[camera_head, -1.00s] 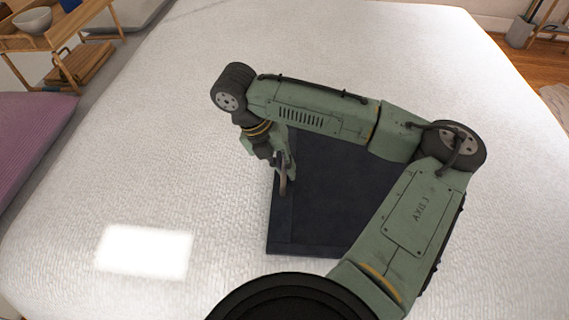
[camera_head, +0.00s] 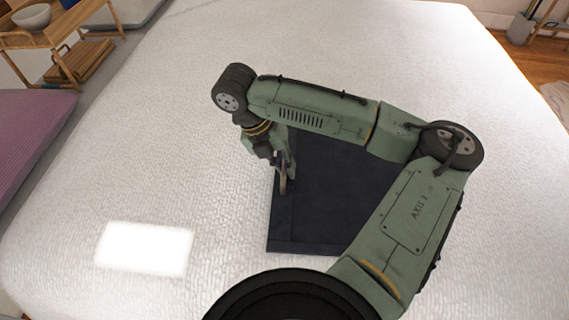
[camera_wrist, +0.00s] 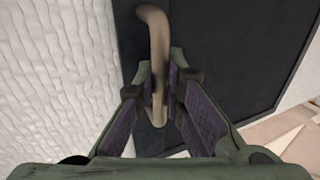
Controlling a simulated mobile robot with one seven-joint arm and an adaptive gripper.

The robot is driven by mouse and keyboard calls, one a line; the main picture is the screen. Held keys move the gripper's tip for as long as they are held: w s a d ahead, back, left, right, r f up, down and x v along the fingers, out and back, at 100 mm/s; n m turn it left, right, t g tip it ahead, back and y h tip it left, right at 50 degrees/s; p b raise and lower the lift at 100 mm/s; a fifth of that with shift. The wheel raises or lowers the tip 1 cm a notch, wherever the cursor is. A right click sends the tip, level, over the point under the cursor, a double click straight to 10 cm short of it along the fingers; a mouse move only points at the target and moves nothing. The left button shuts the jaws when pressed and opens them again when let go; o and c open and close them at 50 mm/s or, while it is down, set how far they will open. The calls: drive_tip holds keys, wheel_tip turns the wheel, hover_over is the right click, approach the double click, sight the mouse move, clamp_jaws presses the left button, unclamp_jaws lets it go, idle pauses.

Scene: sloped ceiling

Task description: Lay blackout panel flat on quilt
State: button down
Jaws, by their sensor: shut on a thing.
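The blackout panel (camera_head: 318,205) is a dark navy, flat rectangular piece. In the head view it lies over the white quilt (camera_head: 190,130), partly hidden behind my arm. It also shows in the wrist view (camera_wrist: 240,50), where a raised border runs along its edge. My gripper (camera_head: 284,183) is over the panel's left edge. In the wrist view my gripper (camera_wrist: 162,95) is shut on a tan, curved handle (camera_wrist: 154,30) at that edge. The panel looks roughly flat; I cannot tell if its whole underside touches the quilt (camera_wrist: 50,70).
A purple cushion-like surface (camera_head: 25,130) lies along the left edge. A grey bin (camera_head: 521,29) stands at the back right. The quilt is clear around the panel.

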drive_tip(key=c, duration=1.6)
unclamp_jaws()
drive_tip(key=v, duration=1.2)
